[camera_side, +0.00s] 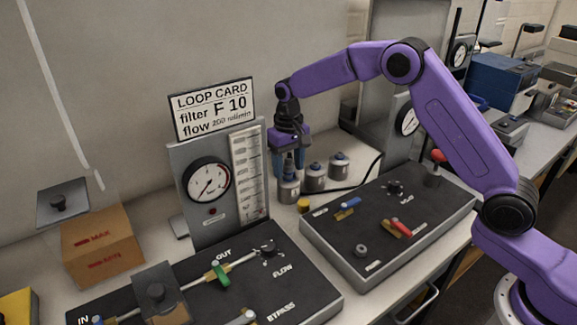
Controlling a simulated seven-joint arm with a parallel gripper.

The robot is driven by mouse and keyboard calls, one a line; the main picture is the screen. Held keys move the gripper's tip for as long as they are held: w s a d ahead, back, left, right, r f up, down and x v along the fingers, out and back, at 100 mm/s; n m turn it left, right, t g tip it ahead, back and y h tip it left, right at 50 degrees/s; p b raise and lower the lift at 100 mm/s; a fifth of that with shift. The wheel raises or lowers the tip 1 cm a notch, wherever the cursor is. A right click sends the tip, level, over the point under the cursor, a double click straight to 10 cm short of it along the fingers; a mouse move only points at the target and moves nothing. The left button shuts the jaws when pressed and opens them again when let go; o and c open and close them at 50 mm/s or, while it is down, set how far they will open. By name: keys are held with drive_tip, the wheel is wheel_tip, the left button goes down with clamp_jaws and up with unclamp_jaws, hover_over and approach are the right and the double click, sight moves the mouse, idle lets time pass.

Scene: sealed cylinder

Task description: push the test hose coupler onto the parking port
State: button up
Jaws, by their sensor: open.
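My gripper (290,164) points down with its blue fingers open, on either side of the dark top of the leftmost metal canister (289,188). I cannot tell whether the fingers touch it. A black hose (350,188) runs behind the right panel, near the canisters; its end fitting cannot be made out, so I cannot single out the test hose coupler. A small grey ring-shaped fitting (361,250) sits on the right panel (335,250) near its front edge. Its label is too small to read, so I cannot tell whether it is the parking port.
Two more canisters (314,178) (339,164) stand close right of my gripper. A gauge board (178,160) with a loop card (213,109) rises at left. A yellow-capped piece (303,205) is by the right panel. The left panel (310,285) carries valves.

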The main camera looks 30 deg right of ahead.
sight(289, 157)
idle(0.3)
clamp_jaws()
drive_tip(key=shift+r, duration=3)
drive_tip(key=s+a, duration=0.1)
drive_tip(key=s, duration=2.7)
drive_tip(key=shift+r, duration=0.1)
